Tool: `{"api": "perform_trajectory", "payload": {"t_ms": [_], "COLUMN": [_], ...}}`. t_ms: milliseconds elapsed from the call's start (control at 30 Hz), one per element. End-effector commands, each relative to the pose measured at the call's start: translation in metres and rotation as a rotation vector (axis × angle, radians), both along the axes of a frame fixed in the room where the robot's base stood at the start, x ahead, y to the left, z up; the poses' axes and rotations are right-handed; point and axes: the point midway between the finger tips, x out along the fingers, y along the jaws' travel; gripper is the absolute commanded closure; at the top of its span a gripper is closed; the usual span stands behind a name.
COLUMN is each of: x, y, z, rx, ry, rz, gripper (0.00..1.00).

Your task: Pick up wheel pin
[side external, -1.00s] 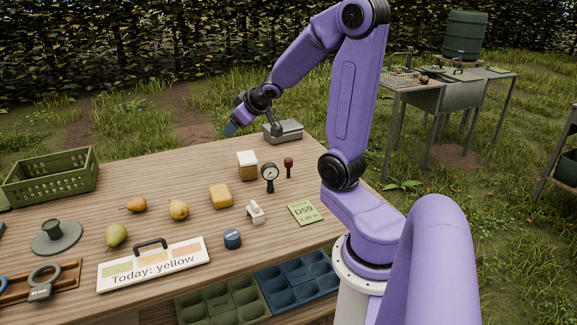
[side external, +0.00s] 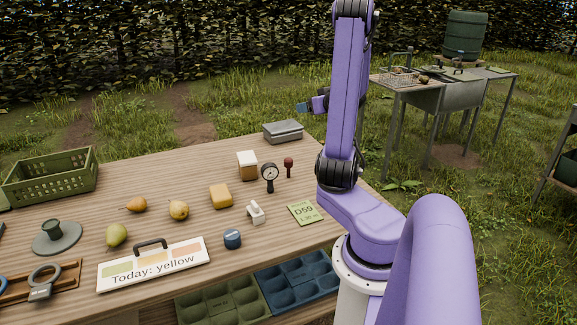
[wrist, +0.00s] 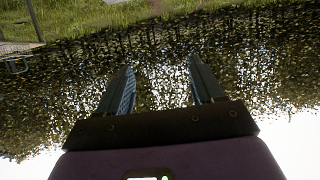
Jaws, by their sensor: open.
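A small dark red pin (side external: 288,166) with a rounded head stands upright on the wooden table (side external: 130,186), right of the round dial gauge (side external: 269,177). It is the thing that looks most like the wheel pin, though I cannot be sure. My gripper (side external: 300,107) is raised beyond the table's far right part, partly behind my arm, and points left. In the wrist view my gripper (wrist: 160,70) has its two fingers wide apart with nothing between them. No table object shows in the wrist view.
A grey lidded box (side external: 283,132) sits at the far right corner. A green crate (side external: 50,180) stands at left.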

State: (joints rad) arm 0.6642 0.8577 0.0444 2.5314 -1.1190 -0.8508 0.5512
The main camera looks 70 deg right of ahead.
Motion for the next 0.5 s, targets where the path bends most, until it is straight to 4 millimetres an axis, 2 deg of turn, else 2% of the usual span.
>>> {"api": "perform_trajectory", "payload": {"t_ms": [33,267,500], "x": [0.000,0.001,0.001], "y": [0.001,0.001,0.001], "z": [-0.012,-0.056,-0.109], "rx": [0.012,0.012,0.013], "ry": [-0.001,0.001,0.001], "rz": [0.001,0.002,0.001], "gripper": [0.33,0.33,0.33]}}
